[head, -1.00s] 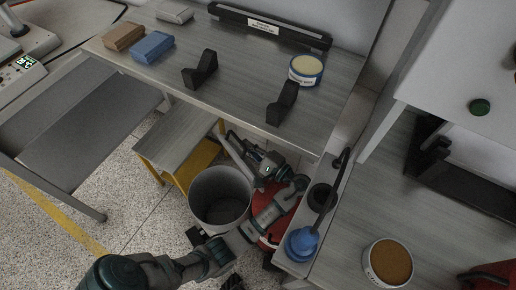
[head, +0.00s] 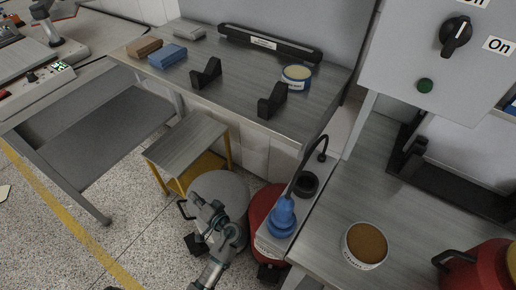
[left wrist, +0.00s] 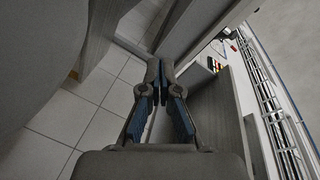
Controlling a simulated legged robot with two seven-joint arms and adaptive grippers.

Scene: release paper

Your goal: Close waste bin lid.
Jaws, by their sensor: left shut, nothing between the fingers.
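The waste bin (head: 234,252) stands on the floor in the lower middle of the head view. Its round grey lid (head: 228,188) lies flat over the top, and the inside of the bin is hidden. My left gripper (head: 203,204) is over the left part of the lid; whether it touches the lid cannot be told. In the left wrist view the fingers of the left gripper (left wrist: 160,72) are together with nothing between them. My right gripper is not in view.
A stool with a grey top (head: 187,143) stands behind the bin. A red container (head: 262,205) is close on its right, by the narrow bench with a blue object (head: 283,218). Workbenches (head: 235,100) stand behind and right. Open floor (head: 130,225) is on the left.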

